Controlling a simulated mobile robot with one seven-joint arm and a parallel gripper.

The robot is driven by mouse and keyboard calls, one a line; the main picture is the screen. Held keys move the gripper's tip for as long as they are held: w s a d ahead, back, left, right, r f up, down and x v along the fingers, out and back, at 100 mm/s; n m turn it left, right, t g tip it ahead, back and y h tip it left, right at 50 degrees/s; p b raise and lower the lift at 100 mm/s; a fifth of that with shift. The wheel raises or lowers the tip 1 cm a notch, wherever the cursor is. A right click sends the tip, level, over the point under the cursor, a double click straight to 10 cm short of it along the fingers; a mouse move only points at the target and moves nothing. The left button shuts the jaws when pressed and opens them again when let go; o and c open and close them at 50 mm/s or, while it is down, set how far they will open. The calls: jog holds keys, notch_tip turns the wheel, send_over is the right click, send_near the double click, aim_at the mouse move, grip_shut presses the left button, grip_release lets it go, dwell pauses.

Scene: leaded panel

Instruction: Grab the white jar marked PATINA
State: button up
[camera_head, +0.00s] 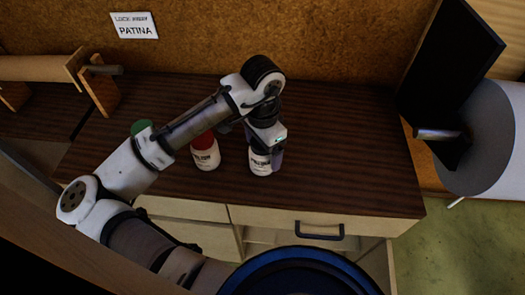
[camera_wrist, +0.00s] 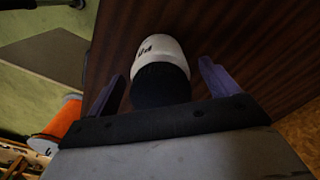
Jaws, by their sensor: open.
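A white jar (camera_head: 260,165) stands on the dark wood worktop (camera_head: 350,150), directly under my gripper (camera_head: 263,150). In the wrist view the white jar (camera_wrist: 163,48) has a black cap and part of its dark lettering shows, starting with what looks like a P. The full label cannot be read. My gripper (camera_wrist: 161,70) is open, with one purple finger on each side of the jar. Gaps show between the fingers and the jar. A sign reading LOCK AWAY PATINA (camera_head: 135,26) is on the wall behind.
A white jar with a red cap (camera_head: 205,152) stands close to the left. A green cap (camera_head: 142,127) shows farther left, mostly hidden behind my arm. A drawer handle (camera_head: 320,232) is on the cabinet front. The worktop's right side is clear. A large grey-white roll (camera_head: 485,135) stands at far right.

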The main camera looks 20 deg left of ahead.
jog(key=shift+f, duration=0.35)
jog(key=shift+c, duration=0.4)
jog(key=c, duration=1.2)
jog(key=shift+r, duration=0.1)
